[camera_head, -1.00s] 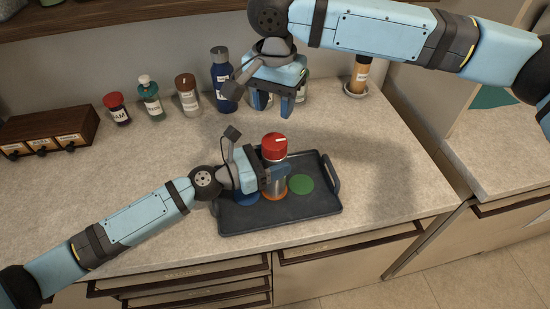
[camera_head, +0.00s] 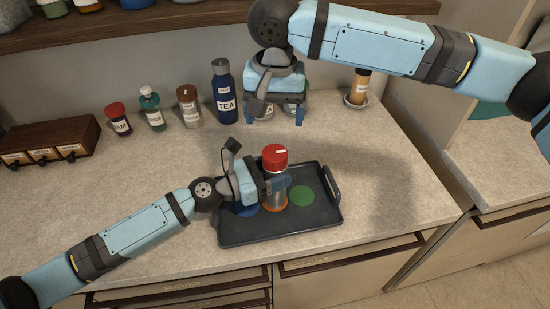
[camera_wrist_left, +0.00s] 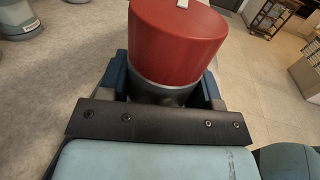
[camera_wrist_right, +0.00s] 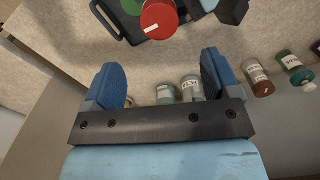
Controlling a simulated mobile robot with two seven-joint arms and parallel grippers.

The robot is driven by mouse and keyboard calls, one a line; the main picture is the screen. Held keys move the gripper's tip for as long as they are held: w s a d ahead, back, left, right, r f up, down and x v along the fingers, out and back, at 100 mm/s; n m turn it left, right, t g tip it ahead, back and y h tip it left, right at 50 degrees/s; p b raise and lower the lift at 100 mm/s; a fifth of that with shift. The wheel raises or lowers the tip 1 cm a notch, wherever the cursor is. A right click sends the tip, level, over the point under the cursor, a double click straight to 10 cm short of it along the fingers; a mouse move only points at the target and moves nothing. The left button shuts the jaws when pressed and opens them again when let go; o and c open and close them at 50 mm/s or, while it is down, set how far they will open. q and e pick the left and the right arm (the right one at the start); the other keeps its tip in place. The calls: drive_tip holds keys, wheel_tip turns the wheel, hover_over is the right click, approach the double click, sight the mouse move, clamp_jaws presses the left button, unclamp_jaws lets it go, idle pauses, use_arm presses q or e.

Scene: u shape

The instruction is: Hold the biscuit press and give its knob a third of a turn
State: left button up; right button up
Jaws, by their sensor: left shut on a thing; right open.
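The biscuit press (camera_head: 274,182) stands upright on the dark tray, at the orange spot between blue and green ones. It has a clear body and a red knob (camera_head: 274,155) with a white mark that lies toward the right in the head view. My left gripper (camera_head: 277,186) is shut around the body just below the knob; the left wrist view shows the red knob (camera_wrist_left: 177,45) above the fingers. My right gripper (camera_head: 275,116) is open and empty, behind the press and apart from it. The right wrist view shows the knob (camera_wrist_right: 158,20) beyond its fingertips.
The tray (camera_head: 318,222) lies near the counter's front edge, with a green disc (camera_head: 301,196) right of the press. A jar, bottles and a blue TEA flask (camera_head: 225,92) line the back. Some jars stand partly hidden behind my right gripper. A wooden drawer box (camera_head: 45,143) is at left.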

sight(275, 153)
wheel_tip(275, 153, down, 11)
drive_tip(key=n, duration=1.2)
drive_tip(key=shift+r, duration=0.1)
drive_tip(key=c, duration=0.9)
